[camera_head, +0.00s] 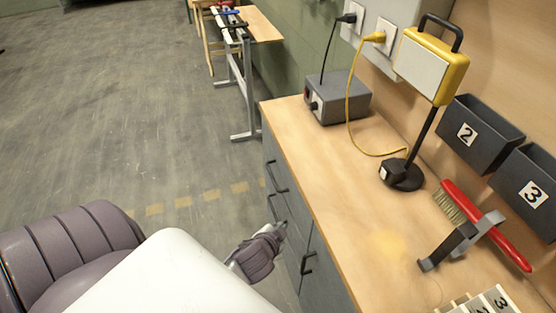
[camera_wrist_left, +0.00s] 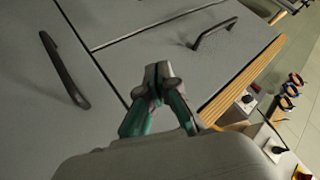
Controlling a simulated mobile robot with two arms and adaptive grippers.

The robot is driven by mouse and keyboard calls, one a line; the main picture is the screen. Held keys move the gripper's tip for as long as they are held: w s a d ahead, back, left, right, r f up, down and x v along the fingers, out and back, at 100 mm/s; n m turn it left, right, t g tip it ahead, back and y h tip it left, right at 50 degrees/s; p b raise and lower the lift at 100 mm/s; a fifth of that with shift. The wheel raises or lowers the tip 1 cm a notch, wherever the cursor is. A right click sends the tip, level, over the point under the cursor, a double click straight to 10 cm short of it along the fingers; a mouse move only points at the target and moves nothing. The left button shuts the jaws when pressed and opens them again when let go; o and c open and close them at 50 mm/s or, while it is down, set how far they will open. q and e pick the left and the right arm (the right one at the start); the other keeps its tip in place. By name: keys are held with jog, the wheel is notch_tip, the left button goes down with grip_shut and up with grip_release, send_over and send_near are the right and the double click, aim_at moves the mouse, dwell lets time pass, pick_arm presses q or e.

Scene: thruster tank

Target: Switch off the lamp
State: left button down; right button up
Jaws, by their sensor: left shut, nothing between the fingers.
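The lamp (camera_head: 436,62) is a yellow work light with a pale panel and a black handle, on a black stand. Its round black base (camera_head: 405,176) stands on the workbench, with a small box with a pale face at its left side. A yellow cable (camera_head: 350,125) runs from the base area up to a plug on the wall box. I cannot tell whether the panel is lit. My left gripper (camera_head: 281,229) is beside the cabinet front, below the bench edge, far from the lamp. In the left wrist view it (camera_wrist_left: 159,76) is shut and empty, before grey cabinet doors. My right gripper is not in view.
A grey box (camera_head: 338,100) sits on the workbench (camera_head: 345,205) behind the lamp. A red-handled brush (camera_head: 490,230) and a grey metal clamp-like tool (camera_head: 458,243) lie in front. Wall bins (camera_head: 480,130) hang at right. Cabinet handles (camera_head: 307,264) stick out near my left gripper.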

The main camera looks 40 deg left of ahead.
pick_arm(q)
jog(key=shift+g+h, duration=0.3)
jog(key=shift+g, duration=0.2)
jog(key=shift+s+d+f, duration=0.1)
jog(key=shift+s+f, duration=0.1)
jog(key=shift+f, duration=0.45)
jog(key=shift+s+d+f, duration=0.1)
jog(key=shift+s+f, duration=0.1)
jog(key=shift+f, duration=0.5)
jog(key=shift+s+d+f, duration=0.1)
jog(key=shift+s+f, duration=0.1)
jog(key=shift+f, duration=0.45)
jog(key=shift+f, duration=0.1)
jog(key=s+d+f+g+h, duration=0.15)
jog(key=s+f, duration=0.45)
jog(key=f, duration=0.7)
jog(key=s+d+f+g, duration=0.1)
jog(key=s+f+g, duration=0.2)
jog(key=s+f, duration=0.6)
jog(key=s+d+f+n+g+h, duration=0.1)
jog(key=s+f+g, duration=0.2)
jog(key=s+f, duration=0.6)
jog(key=s, duration=0.7)
jog(key=shift+s+d, duration=0.3)
jog(key=shift+s, duration=0.1)
